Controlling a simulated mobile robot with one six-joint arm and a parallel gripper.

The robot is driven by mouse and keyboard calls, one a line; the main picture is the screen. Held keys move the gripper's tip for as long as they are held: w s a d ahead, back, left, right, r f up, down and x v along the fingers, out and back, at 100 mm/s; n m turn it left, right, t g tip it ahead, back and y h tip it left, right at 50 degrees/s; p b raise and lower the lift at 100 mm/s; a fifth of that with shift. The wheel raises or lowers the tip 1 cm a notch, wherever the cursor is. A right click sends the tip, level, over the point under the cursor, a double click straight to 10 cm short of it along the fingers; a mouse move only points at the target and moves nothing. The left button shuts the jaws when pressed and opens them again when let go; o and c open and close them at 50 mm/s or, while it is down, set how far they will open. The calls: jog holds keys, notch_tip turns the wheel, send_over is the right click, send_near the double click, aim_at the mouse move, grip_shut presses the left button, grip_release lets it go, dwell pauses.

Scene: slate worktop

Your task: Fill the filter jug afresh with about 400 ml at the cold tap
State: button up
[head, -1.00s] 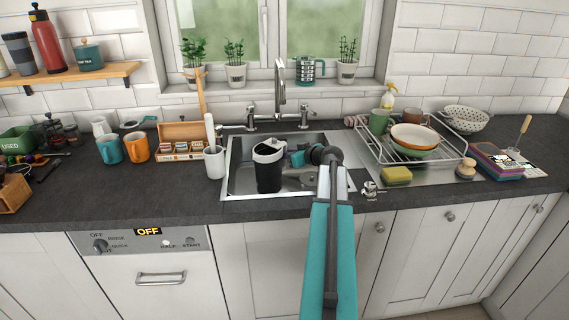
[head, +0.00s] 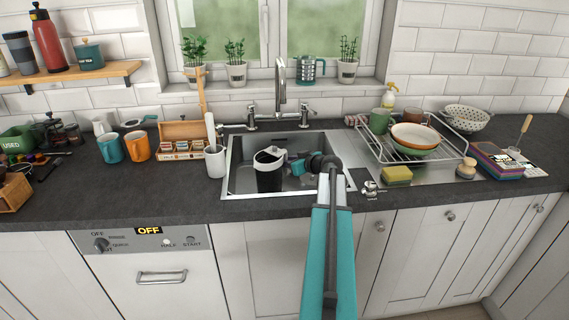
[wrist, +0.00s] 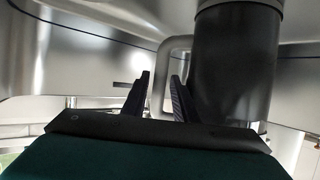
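The filter jug (head: 269,178), a dark body with a white and black top, is upright inside the sink (head: 238,188). The sink's front edge hides its base, so I cannot tell if it touches the bottom. My gripper (head: 293,163) is at its right side. The chrome tap (head: 280,85) rises behind the jug, with a lever on each side (head: 251,118). No water stream shows.
A dish rack (head: 410,155) with bowls and mugs stands right of the sink, with a yellow sponge (head: 397,175) in front. Left are a white utensil pot (head: 215,162), a wooden box (head: 183,140) and two mugs (head: 138,147).

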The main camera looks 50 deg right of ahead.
jog(key=shift+o, duration=0.6)
jog(key=shift+r, duration=0.15)
jog(key=b+v, duration=0.1)
jog(key=v, duration=0.6)
jog(key=shift+s, duration=0.2)
jog(key=shift+r, duration=0.1)
jog(key=shift+r, duration=0.1)
dwell(0.3)
